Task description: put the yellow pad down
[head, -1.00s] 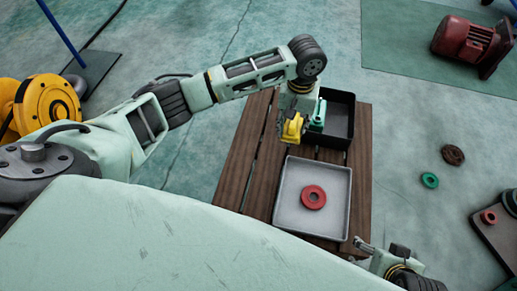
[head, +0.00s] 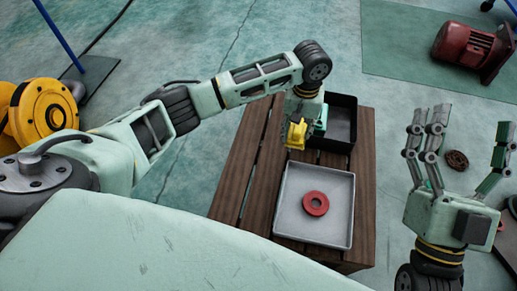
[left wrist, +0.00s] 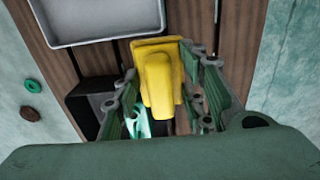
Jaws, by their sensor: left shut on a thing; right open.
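The yellow pad (head: 296,134) is held in my left gripper (head: 305,128), over the wooden table between the black bin and the grey tray. In the left wrist view the yellow pad (left wrist: 158,82) sits between the green fingers of my left gripper (left wrist: 160,72), which is shut on it. The table planks show around and beyond it; the gap beneath the pad cannot be judged. My right gripper (head: 465,140) is open and empty, fingers up, to the right of the table above the floor.
The slatted wooden table (head: 240,175) carries a grey tray (head: 286,222) with a red ring (head: 315,203) in it, and a black open bin (head: 342,101) behind. Bare planks lie left of the tray. A dark ring (head: 457,160) and red motor (head: 465,45) are on the floor.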

